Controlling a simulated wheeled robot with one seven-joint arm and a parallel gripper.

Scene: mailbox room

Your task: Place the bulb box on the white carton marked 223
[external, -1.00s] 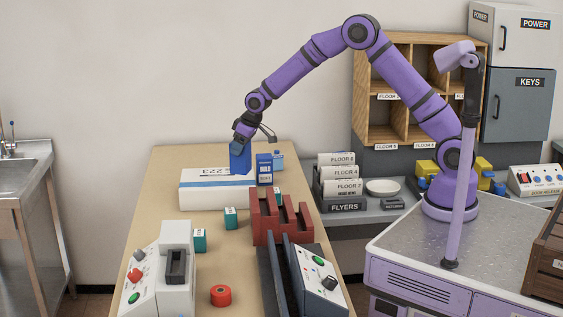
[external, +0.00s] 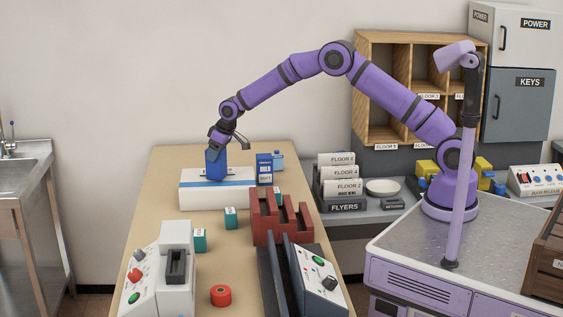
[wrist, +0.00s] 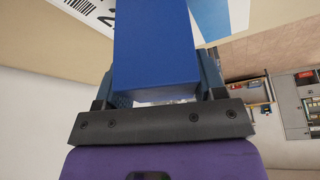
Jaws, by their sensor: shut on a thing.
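My gripper (external: 217,146) is shut on a blue box, the bulb box (external: 216,165), which hangs upright from it. The held box (wrist: 155,50) fills the middle of the wrist view between the two fingers. The white carton (external: 205,195) with a blue stripe lies flat on the tan table. The box is over the carton's top, left of its middle, and hides part of the marking. Its bottom is at or just above the carton's top; I cannot tell whether they touch. Part of the carton's printed label (wrist: 97,10) shows at the upper left of the wrist view.
Small teal boxes (external: 230,218), a dark red stepped holder (external: 280,218) and a red roll (external: 221,295) are nearer. Bare table (external: 165,168) lies left of the carton.

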